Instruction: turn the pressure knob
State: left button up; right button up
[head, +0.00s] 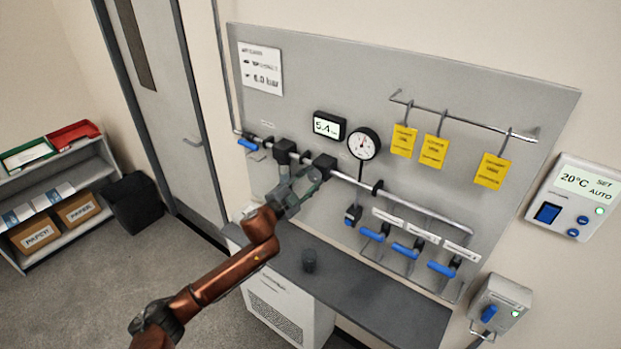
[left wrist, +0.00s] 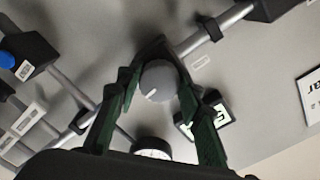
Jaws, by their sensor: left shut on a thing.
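The pressure knob (left wrist: 158,81) is a round grey knob with a white mark, on a dark regulator body on the pipe. In the left wrist view one finger of my left gripper lies on each side of it, and the fingers are shut on it. In the head view my left gripper (head: 303,186) is at the pipe, and it hides the knob. The digital display (head: 328,126) reads about 5.4. The round dial gauge (head: 363,144) is right of it. My right gripper is not in view.
The grey panel carries a pipe (head: 420,212) with several blue-handled valves (head: 407,250) at lower right. Yellow tags (head: 433,151) hang from a rail. A sign (head: 261,69) at upper left shows 6.0 bar.

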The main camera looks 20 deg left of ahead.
pick_arm(q)
jog(key=shift+m, duration=0.6)
jog(key=o, duration=1.2)
jog(key=shift+c, duration=0.2)
jog(key=shift+s+a, duration=0.1)
jog(key=v, duration=1.1)
jog(key=shift+s, duration=0.4)
jog(key=shift+a, duration=0.1)
